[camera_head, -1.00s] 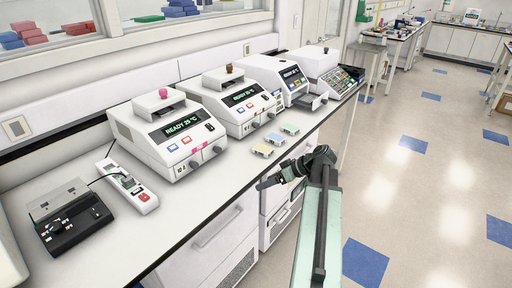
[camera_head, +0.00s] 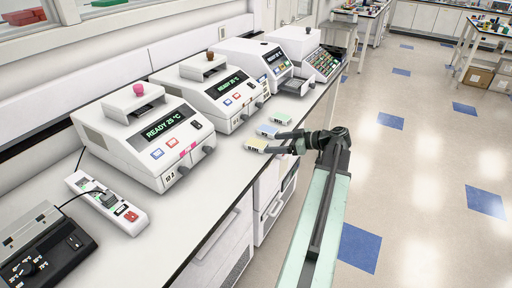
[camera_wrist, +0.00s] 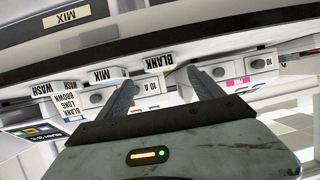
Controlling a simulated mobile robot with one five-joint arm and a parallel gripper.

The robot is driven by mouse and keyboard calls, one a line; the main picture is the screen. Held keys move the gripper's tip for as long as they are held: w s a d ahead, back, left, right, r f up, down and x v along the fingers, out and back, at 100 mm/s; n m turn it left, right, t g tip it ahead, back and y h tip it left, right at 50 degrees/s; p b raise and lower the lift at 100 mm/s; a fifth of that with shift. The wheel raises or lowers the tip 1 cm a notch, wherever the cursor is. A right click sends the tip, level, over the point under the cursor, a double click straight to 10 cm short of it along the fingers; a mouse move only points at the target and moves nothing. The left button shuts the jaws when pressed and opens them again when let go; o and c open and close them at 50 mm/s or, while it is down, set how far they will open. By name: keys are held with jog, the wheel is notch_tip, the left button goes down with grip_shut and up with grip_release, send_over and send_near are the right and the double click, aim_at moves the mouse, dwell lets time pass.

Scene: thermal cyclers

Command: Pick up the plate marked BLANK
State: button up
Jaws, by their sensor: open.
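Three small plates sit on the white bench near its front edge in the head view: yellow (camera_head: 256,145), blue (camera_head: 267,131) and green (camera_head: 282,118). My gripper (camera_head: 272,143) is open at bench height, with its fingers pointing at the yellow plate's right side. Contact is unclear. In the wrist view, upside down, a tag marked BLANK (camera_wrist: 160,62) shows between and beyond my open fingertips (camera_wrist: 160,82). A MIX tag (camera_wrist: 104,74) and a WASH tag (camera_wrist: 45,89) show to its left. The head view is too small to read these markings.
Thermal cyclers stand in a row behind the plates; the nearest (camera_head: 145,132) has a pink knob and reads READY 25 °C. A power strip (camera_head: 107,203) and a black device (camera_head: 45,245) are at the left. The bench in front of the nearest cycler is clear.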

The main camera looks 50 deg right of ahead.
aim_at(264, 145)
jog(key=b+x, duration=0.1)
jog(key=x, duration=0.1)
jog(key=b+x, duration=0.1)
jog(key=x, duration=0.1)
jog(key=shift+a+f, duration=0.2)
jog(key=shift+f, duration=0.15)
jog(key=shift+w, duration=0.3)
jog(key=c, duration=1.5)
jog(key=shift+o, duration=0.2)
jog(key=shift+r, duration=0.1)
